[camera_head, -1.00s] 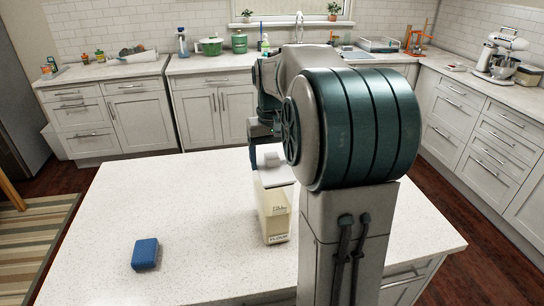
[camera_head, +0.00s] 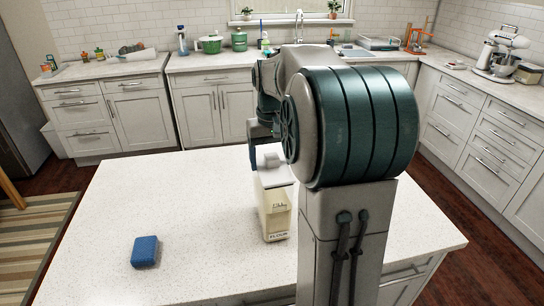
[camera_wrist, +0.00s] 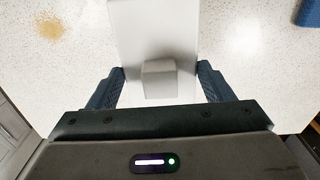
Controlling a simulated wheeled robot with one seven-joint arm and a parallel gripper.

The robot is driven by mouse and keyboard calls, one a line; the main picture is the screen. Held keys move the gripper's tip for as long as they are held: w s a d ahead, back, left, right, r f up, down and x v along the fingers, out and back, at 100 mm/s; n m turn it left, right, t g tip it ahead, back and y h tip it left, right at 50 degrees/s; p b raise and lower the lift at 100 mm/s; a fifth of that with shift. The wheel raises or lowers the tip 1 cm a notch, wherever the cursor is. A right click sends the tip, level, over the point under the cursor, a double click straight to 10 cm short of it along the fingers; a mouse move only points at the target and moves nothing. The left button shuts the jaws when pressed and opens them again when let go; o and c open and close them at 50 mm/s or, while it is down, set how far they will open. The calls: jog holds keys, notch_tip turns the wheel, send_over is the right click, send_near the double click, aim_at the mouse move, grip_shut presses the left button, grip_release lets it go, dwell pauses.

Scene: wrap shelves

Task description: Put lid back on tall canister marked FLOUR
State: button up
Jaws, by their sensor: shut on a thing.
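The tall cream canister marked FLOUR (camera_head: 276,222) stands upright on the island, left of my arm. The white lid (camera_head: 274,177) is at the canister's mouth and looks about level; whether it is fully seated I cannot tell. My gripper (camera_head: 266,158) is just above the lid, shut on its knob. In the wrist view the lid (camera_wrist: 155,30) is a pale plate, and its square knob (camera_wrist: 159,78) lies between the fingers of my gripper (camera_wrist: 160,85). The lid hides the canister there.
A blue block (camera_head: 145,251) lies on the white speckled island top (camera_head: 170,200), left of the canister. A brown patch (camera_wrist: 50,29) shows on the counter in the wrist view. The island's left side is mostly clear. Back counters hold a green pot (camera_head: 211,45) and a stand mixer (camera_head: 500,52).

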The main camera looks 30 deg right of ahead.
aim_at(272, 156)
jog(key=o, duration=1.1)
jog(key=shift+r, duration=0.15)
jog(key=shift+r+p, duration=3)
jog(key=shift+r, duration=0.4)
jog(key=s+a+f+n+t+b, duration=0.1)
jog(key=s+a+f+t, duration=0.1)
jog(key=s+a, duration=0.5)
jog(key=s+a+f+n+t, duration=0.1)
jog(key=s+a+f, duration=0.3)
jog(key=s, duration=0.8)
jog(key=a, duration=0.2)
jog(key=shift+a+n+t+b, duration=0.3)
jog(key=shift+a+t+b, duration=0.05)
jog(key=shift+a+t, duration=0.05)
